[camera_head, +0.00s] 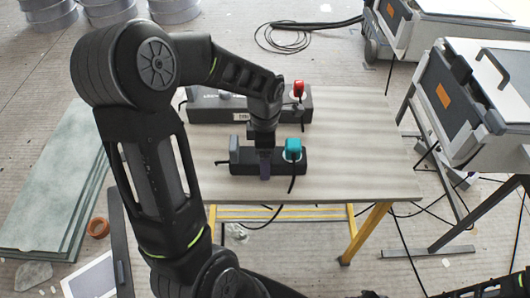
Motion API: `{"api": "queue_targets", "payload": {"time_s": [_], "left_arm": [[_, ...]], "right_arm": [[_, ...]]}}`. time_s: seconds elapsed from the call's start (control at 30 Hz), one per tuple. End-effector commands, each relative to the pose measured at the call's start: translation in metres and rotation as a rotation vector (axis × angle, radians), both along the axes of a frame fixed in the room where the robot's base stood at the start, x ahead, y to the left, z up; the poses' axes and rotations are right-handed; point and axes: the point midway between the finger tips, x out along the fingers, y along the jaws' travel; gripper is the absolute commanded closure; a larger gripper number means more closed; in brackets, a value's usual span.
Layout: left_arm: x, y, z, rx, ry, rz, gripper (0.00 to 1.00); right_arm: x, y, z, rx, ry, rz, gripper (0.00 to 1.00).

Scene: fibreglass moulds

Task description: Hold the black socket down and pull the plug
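A black socket (241,160) lies near the front edge of the table, with a teal plug (293,150) standing in its right end and a black cable running down from there. A grey piece (234,145) stands at the socket's left end. My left gripper (264,165) points down at the middle of this socket, between the grey piece and the teal plug. One dark finger shows in front of the socket's near side; the other is hidden, so its grip is unclear.
A longer black socket (215,112) with a red plug (298,89) lies behind, partly hidden by my arm. The table (360,150) is clear to the right. Grey machines (480,100) stand at the right. Green sheets (55,190) lie on the floor at the left.

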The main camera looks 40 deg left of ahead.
Motion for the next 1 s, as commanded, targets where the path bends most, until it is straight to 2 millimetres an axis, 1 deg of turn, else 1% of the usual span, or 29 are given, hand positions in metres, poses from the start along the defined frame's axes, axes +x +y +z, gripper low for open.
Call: {"api": "queue_targets", "payload": {"time_s": [0.03,0.07,1.0], "left_arm": [[0.0,0.0,0.0001,0.0,0.0,0.0,0.09],[0.0,0.0,0.0002,0.0,0.0,0.0,0.12],[0.0002,0.0,0.0005,0.0,0.0,0.0,0.88]], "right_arm": [[0.0,0.0,0.0,0.0,0.0,0.0,0.64],[0.0,0.0,0.0,0.0,0.0,0.0,0.64],[0.0,0.0,0.0,0.0,0.0,0.0,0.64]]}}
